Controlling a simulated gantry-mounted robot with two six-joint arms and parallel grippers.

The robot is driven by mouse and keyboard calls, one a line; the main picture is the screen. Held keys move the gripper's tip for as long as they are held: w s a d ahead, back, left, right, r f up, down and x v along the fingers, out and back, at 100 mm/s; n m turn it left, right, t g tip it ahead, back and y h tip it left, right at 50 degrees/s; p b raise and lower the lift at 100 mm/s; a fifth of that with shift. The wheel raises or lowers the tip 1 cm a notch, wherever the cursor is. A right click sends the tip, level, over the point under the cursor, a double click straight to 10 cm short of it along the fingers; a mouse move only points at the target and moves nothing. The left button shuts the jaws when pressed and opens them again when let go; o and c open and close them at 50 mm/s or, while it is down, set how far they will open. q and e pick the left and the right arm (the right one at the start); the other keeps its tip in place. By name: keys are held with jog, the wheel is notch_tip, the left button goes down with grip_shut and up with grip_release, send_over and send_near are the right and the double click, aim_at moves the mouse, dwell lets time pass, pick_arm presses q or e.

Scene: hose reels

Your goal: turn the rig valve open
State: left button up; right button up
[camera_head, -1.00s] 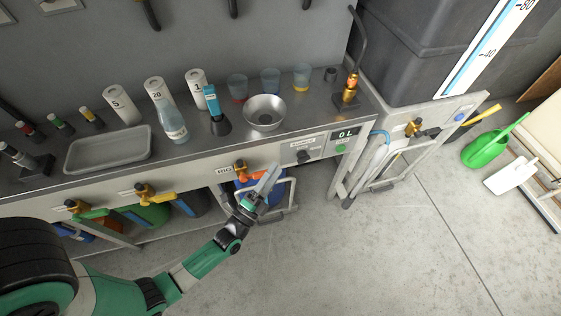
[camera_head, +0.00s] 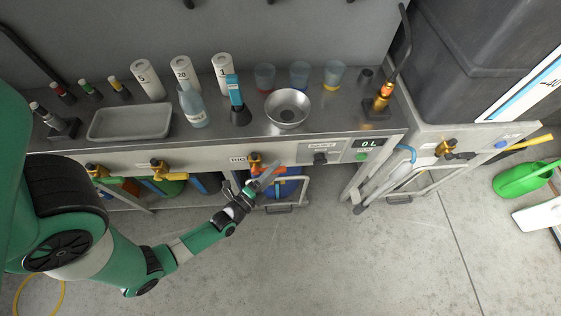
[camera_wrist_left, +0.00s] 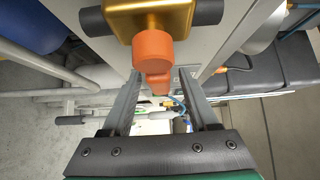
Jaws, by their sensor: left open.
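The rig valve (camera_head: 255,160) is on the bench's front panel beside the RIG label, with a brass body and an orange handle. In the left wrist view its brass body (camera_wrist_left: 150,14) is at the top, and the orange handle (camera_wrist_left: 152,50) points toward the camera. My left gripper (camera_head: 270,174) is just in front of and below the valve in the head view. Its jaws (camera_wrist_left: 160,78) are open, with the orange handle appearing between them. I cannot tell whether either finger touches it. My right gripper is out of view.
Two more brass valves, with green (camera_head: 104,179) and yellow (camera_head: 162,174) handles, are on the panel to the left. A blue container (camera_head: 286,187) stands under the bench. A metal bowl (camera_head: 287,108) and bottles stand on top. Open floor lies in front.

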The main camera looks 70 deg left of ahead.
pick_arm(q)
jog(key=shift+w+a, duration=0.25)
jog(key=shift+w, duration=0.2)
jog(key=shift+s+d, duration=0.1)
jog(key=shift+s, duration=0.05)
jog(key=shift+c, duration=0.6)
grip_shut()
dwell(0.4)
